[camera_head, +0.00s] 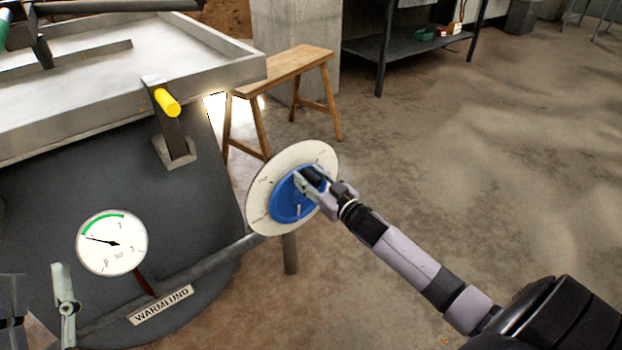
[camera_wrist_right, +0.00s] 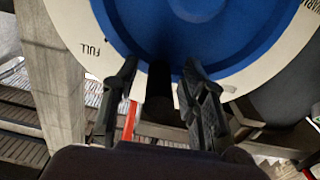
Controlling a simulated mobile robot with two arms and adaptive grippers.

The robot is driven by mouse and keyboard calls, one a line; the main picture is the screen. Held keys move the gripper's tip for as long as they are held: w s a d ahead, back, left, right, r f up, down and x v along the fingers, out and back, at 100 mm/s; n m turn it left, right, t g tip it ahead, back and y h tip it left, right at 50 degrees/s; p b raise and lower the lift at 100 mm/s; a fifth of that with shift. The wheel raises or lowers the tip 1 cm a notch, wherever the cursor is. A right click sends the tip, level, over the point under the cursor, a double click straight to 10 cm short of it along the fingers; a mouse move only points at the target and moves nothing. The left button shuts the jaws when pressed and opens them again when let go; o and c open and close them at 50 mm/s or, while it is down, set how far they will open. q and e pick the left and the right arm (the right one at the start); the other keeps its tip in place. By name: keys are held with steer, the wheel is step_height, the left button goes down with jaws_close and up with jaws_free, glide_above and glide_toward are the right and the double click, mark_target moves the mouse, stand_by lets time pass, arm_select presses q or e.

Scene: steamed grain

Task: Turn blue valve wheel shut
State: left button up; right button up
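The blue valve wheel (camera_head: 286,204) sits in front of a round pale dial plate (camera_head: 262,178) at the end of a pipe. It fills the top of the right wrist view (camera_wrist_right: 230,40), where the plate reads "FULL". My right gripper (camera_head: 306,180) is at the wheel's upper right part. In the right wrist view its two fingers (camera_wrist_right: 160,66) stand apart, on either side of a dark peg (camera_wrist_right: 158,92), with gaps visible. The wheel partly hides behind the gripper. My left gripper (camera_head: 38,285) shows at the lower left edge, fingers apart and empty, away from the wheel.
A large dark vessel (camera_head: 60,200) with a metal tray top (camera_head: 100,75) stands at left. It carries a gauge (camera_head: 112,243), a yellow-handled lever (camera_head: 167,102) and a "WARMLUND" plate (camera_head: 160,305). A wooden trestle (camera_head: 290,68) stands behind the wheel. The floor at right is clear.

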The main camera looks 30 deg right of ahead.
steer(key=shift+c, duration=0.2)
jaws_close()
stand_by(0.6)
